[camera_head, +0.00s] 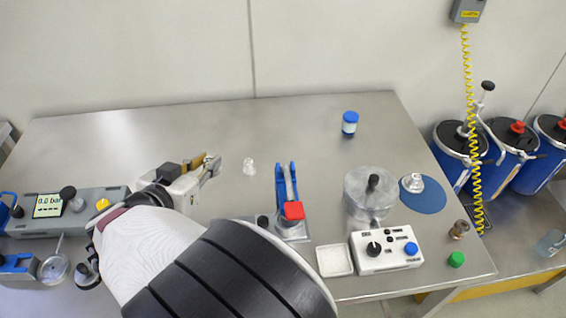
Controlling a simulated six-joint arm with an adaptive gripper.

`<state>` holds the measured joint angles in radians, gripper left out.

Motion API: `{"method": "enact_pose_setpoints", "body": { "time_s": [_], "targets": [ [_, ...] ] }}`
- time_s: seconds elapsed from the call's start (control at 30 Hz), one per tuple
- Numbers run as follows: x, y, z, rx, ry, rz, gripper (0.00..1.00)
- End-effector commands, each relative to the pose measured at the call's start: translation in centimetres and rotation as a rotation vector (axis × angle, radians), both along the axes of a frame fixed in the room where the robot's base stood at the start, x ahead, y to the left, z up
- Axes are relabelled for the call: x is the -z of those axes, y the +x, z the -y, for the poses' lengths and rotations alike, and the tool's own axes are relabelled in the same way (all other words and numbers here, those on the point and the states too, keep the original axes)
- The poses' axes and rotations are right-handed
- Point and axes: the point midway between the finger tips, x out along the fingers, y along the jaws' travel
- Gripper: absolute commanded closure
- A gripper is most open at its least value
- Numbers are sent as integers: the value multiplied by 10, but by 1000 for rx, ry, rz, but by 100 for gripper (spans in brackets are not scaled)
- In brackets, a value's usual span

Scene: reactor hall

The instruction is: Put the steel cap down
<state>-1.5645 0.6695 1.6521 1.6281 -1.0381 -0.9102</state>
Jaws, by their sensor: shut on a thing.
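My gripper (207,171) is at the left-centre of the steel table, at the end of my white and black arm. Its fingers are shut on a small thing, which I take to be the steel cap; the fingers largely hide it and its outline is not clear. I cannot tell how high it is above the table. A small clear, pale piece (249,166) stands on the table just right of the fingertips, apart from them.
Right of the gripper stand a blue-armed device with a red block (292,209), a steel pot (368,195), a blue round mat (428,198) bearing a small silvery piece, and a control box (386,250). A blue-capped jar (349,123) stands behind. The back-centre table is clear.

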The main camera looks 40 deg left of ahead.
Motion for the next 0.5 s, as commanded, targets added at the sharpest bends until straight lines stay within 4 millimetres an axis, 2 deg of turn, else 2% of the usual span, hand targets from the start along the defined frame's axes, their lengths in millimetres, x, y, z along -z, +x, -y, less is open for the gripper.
{"method": "enact_pose_setpoints", "body": {
  "time_s": [0.23, 0.5],
  "targets": [
    [18, 35, 9, 56, -1, 0, 100],
    [29, 101, 17, 208, 2, 0, 100]
  ]
}}
